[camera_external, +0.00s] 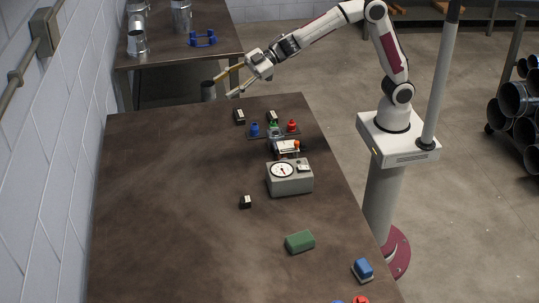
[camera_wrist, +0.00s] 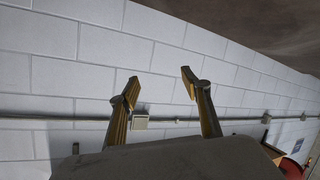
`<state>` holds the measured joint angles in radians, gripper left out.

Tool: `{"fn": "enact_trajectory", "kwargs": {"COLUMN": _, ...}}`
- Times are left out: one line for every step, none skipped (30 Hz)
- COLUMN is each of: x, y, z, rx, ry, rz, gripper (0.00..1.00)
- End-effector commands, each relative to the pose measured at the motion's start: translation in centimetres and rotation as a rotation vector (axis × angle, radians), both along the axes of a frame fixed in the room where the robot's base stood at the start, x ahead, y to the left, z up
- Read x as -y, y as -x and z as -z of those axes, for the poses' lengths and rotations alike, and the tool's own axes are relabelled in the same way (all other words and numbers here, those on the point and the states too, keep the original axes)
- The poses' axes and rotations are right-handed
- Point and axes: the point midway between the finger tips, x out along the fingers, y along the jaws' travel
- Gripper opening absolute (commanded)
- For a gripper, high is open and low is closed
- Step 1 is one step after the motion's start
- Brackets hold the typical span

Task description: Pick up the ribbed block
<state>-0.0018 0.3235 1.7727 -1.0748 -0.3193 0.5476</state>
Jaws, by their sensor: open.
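A green block (camera_external: 300,241) lies on the near right part of the brown table (camera_external: 170,200). A blue block with a pale lower part (camera_external: 363,270) sits nearer the right edge. Ribs are too small to make out on either, so I cannot tell which is the ribbed block. My gripper (camera_external: 222,88) is open and empty, raised near the table's far edge and pointing left. It is far from both blocks. In the wrist view its two spread fingers (camera_wrist: 160,76) face the white wall, with no block between them.
A grey dial box (camera_external: 290,179) stands at mid-table. Beyond it is a rack with blue, green and red items (camera_external: 274,131). Small black blocks (camera_external: 246,202) lie nearby. Red and blue things are cut off at the bottom edge. The table's left side is clear beside the wall (camera_external: 45,150).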

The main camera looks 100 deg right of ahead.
Motion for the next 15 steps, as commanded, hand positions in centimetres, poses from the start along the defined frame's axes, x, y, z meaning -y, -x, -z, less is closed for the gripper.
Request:
{"fn": "enact_trajectory", "kwargs": {"x": -0.8, "y": -0.8, "z": 1.0, "rx": -0.002, "ry": -0.002, "rz": -0.032, "gripper": 0.48}}
{"fn": "enact_trajectory", "kwargs": {"x": -1.3, "y": -1.1, "z": 1.4, "rx": -0.002, "ry": -0.004, "rz": -0.052, "gripper": 0.48}}
{"fn": "enact_trajectory", "kwargs": {"x": -1.9, "y": -1.5, "z": 2.0, "rx": -0.002, "ry": -0.007, "rz": -0.079, "gripper": 0.48}}
{"fn": "enact_trajectory", "kwargs": {"x": -2.4, "y": -1.8, "z": 2.4, "rx": -0.002, "ry": -0.009, "rz": -0.099, "gripper": 0.48}}
{"fn": "enact_trajectory", "kwargs": {"x": -2.9, "y": -2.1, "z": 2.9, "rx": -0.003, "ry": -0.011, "rz": -0.120, "gripper": 0.48}}
{"fn": "enact_trajectory", "kwargs": {"x": -3.6, "y": -2.4, "z": 3.6, "rx": -0.005, "ry": -0.015, "rz": -0.147, "gripper": 0.48}}
{"fn": "enact_trajectory", "kwargs": {"x": -4.0, "y": -2.6, "z": 4.1, "rx": -0.008, "ry": -0.017, "rz": -0.167, "gripper": 0.48}}
{"fn": "enact_trajectory", "kwargs": {"x": -4.5, "y": -2.8, "z": 4.6, "rx": -0.010, "ry": -0.020, "rz": -0.188, "gripper": 0.48}}
{"fn": "enact_trajectory", "kwargs": {"x": -5.2, "y": -3.1, "z": 5.3, "rx": -0.013, "ry": -0.025, "rz": -0.215, "gripper": 0.48}}
{"fn": "enact_trajectory", "kwargs": {"x": -5.6, "y": -3.2, "z": 6.0, "rx": -0.018, "ry": -0.027, "rz": -0.237, "gripper": 0.48}}
{"fn": "enact_trajectory", "kwargs": {"x": -6.1, "y": -3.3, "z": 6.5, "rx": -0.020, "ry": -0.030, "rz": -0.258, "gripper": 0.48}}
{"fn": "enact_trajectory", "kwargs": {"x": -6.7, "y": -3.5, "z": 7.3, "rx": -0.027, "ry": -0.035, "rz": -0.285, "gripper": 0.48}}
{"fn": "enact_trajectory", "kwargs": {"x": -7.2, "y": -3.6, "z": 7.9, "rx": -0.032, "ry": -0.038, "rz": -0.306, "gripper": 0.48}}
{"fn": "enact_trajectory", "kwargs": {"x": -7.7, "y": -3.6, "z": 8.5, "rx": -0.036, "ry": -0.042, "rz": -0.329, "gripper": 0.48}}
{"fn": "enact_trajectory", "kwargs": {"x": -8.3, "y": -3.6, "z": 9.4, "rx": -0.045, "ry": -0.047, "rz": -0.356, "gripper": 0.48}}
